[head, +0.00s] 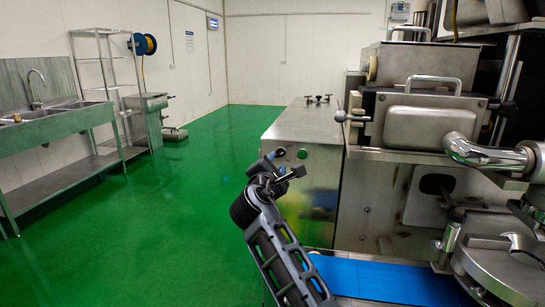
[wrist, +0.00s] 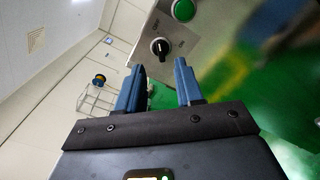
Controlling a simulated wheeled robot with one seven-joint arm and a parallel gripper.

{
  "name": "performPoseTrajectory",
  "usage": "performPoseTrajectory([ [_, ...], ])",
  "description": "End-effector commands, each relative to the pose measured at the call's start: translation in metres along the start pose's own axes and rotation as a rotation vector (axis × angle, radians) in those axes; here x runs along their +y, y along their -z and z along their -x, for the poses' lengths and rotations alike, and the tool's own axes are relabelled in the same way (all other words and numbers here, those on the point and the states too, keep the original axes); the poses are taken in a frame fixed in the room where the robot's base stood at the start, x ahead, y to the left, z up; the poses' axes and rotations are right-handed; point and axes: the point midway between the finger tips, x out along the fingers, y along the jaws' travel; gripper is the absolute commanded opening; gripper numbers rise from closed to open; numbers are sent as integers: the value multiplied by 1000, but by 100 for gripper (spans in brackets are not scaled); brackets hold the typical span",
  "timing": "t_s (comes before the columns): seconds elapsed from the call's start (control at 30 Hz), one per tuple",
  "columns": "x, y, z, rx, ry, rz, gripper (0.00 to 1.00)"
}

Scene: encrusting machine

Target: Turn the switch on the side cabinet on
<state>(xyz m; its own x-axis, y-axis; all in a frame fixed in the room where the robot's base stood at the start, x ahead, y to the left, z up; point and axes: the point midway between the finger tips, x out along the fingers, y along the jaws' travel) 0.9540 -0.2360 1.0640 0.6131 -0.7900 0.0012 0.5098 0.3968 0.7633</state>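The side cabinet (head: 302,122) is a steel box left of the large machine. On its face is a black rotary switch (wrist: 160,47) with a pale mark, pointing roughly upright in the wrist view. A round green button (wrist: 184,10) sits beyond the switch. My gripper (wrist: 159,65) is open and empty, its two blue fingers facing the panel. The switch lies ahead of the gap between the fingertips and appears untouched. In the head view my gripper (head: 284,162) is in front of the cabinet and partly covers its panel.
The steel machine (head: 430,122) with handles and a blue conveyor belt (head: 375,280) stands to the right. Sinks (head: 50,115) and a wire rack (head: 105,70) stand along the left wall. The green floor (head: 150,220) between is clear.

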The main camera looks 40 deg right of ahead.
Motion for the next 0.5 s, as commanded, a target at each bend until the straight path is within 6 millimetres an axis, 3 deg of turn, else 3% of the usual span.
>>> performPoseTrajectory([
  [0.3,0,-1,-48,1,1,-3,36],
  [0.5,0,0,-66,2,0,-2,36],
])
